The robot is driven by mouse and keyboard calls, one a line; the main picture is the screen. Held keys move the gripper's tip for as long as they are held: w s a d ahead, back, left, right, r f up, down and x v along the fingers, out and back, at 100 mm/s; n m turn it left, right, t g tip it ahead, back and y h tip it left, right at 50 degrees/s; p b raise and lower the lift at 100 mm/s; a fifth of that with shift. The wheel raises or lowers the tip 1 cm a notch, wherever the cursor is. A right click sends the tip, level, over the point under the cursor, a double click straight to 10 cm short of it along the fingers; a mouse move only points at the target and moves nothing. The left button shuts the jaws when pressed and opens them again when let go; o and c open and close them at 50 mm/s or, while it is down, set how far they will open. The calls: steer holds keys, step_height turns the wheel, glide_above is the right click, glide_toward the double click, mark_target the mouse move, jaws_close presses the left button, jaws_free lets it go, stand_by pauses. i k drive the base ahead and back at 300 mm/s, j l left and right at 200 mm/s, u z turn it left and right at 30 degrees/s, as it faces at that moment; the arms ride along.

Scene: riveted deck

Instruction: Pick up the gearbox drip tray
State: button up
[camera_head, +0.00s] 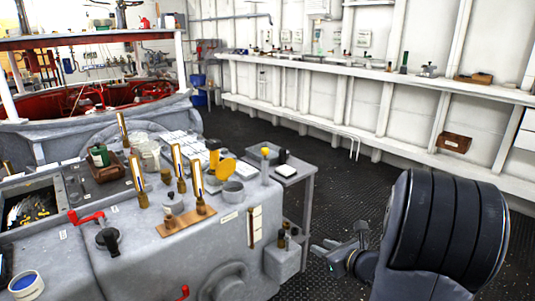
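Nothing in view can be told for certain as the gearbox drip tray. A brown open tray (107,174) with a dark green bottle in it sits on top of the grey machine at the left.
The grey machine (140,255) carries several brass fittings, red handles and a yellow funnel-like part (225,168). A small grey side table (296,175) stands against it. A long white wall shelf (380,75) holds small items. The dark deck (310,150) between is clear.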

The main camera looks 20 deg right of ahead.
mark_target(276, 155)
steer(key=i+l+u, duration=0.2)
steer(key=i+l, duration=0.7)
steer(key=i+l+u, duration=0.15)
steer(key=i+l, duration=0.8)
steer(key=l, duration=0.1)
